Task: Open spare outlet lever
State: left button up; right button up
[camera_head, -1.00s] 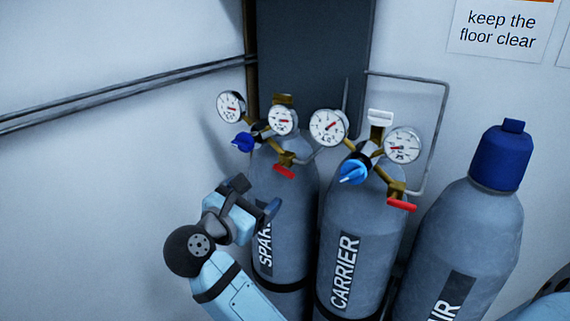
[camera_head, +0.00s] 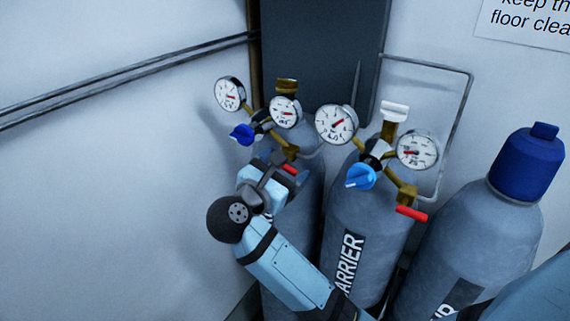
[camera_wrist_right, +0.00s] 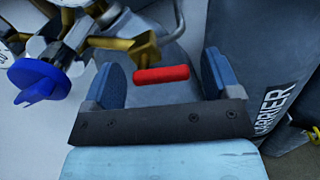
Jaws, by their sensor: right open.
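The spare cylinder (camera_head: 306,215) stands at the left, partly hidden behind my right arm. Its red outlet lever (camera_head: 289,169) sits below the brass regulator, just past my right gripper (camera_head: 277,172). In the right wrist view the red lever (camera_wrist_right: 161,74) lies crosswise between the two blue fingers of my right gripper (camera_wrist_right: 168,76). The fingers are open, one on each side of the lever, with a gap at both ends. A dark blue knob (camera_head: 242,134) is on the left of the same regulator. My left gripper is not in view.
The carrier cylinder (camera_head: 350,215) stands close on the right, with a light blue knob (camera_head: 360,177) and its own red lever (camera_head: 411,214). A blue-capped cylinder (camera_head: 490,210) is further right. Gauges crowd above the spare lever.

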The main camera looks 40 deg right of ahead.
jog(key=shift+c, duration=0.7)
jog(key=c, duration=0.8)
jog(key=shift+r+n, duration=0.25)
jog(key=shift+n, duration=1.45)
jog(key=o, duration=0.9)
jog(key=shift+o, duration=0.2)
jog(key=shift+m, duration=0.3)
